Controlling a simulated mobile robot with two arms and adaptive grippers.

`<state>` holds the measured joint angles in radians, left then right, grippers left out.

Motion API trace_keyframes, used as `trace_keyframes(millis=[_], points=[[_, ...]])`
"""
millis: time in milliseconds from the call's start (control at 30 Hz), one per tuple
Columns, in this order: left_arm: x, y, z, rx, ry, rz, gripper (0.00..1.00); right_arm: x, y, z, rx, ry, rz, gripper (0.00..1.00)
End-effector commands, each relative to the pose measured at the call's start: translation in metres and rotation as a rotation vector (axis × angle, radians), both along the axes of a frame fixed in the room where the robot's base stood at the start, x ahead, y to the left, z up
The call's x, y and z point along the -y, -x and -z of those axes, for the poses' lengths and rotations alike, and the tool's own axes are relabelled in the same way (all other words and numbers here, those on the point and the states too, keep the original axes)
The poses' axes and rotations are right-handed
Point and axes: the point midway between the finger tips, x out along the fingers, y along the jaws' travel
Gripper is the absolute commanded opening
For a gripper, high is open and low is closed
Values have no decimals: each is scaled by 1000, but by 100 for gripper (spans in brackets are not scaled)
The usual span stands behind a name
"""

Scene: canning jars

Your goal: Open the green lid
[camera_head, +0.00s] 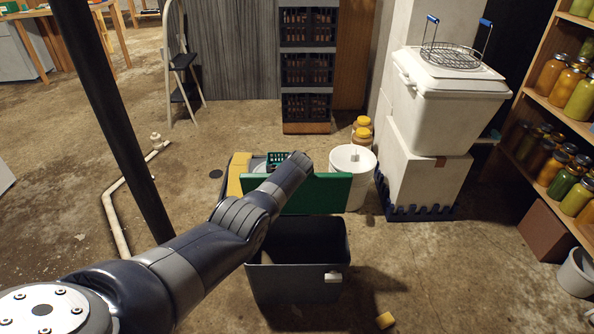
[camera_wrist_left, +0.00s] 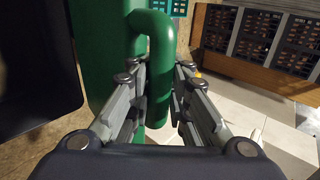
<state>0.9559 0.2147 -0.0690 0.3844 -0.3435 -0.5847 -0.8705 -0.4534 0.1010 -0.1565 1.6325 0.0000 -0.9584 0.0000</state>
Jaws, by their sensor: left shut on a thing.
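A green lid (camera_head: 322,196) stands raised at the back edge of a dark grey bin (camera_head: 298,283), whose dark inside shows from above. My left arm reaches over the bin from the lower left, and its end covers part of the lid. In the left wrist view the lid (camera_wrist_left: 100,50) has a green looped handle (camera_wrist_left: 160,85). My left gripper (camera_wrist_left: 158,72) is shut on this handle, with one finger on each side. In the head view the fingers are hidden behind my arm. My right gripper is in neither view.
A white cooler (camera_head: 450,105) on a white box stands to the right. A jar shelf (camera_head: 560,130) lines the right wall.

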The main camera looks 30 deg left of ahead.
Motion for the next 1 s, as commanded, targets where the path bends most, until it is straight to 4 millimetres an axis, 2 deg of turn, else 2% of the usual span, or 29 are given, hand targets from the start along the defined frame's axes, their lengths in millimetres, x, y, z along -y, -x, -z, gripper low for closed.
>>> trace_keyframes(millis=[33,533,567,600,1000], points=[[-1,-4,-7,9,-2,1,0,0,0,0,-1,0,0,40],[-1,-4,-7,7,0,2,0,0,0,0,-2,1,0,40],[-1,-4,-7,7,0,2,22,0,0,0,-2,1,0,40],[-1,-4,-7,8,1,1,25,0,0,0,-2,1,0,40],[0,-2,-3,0,2,1,25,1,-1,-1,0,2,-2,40]])
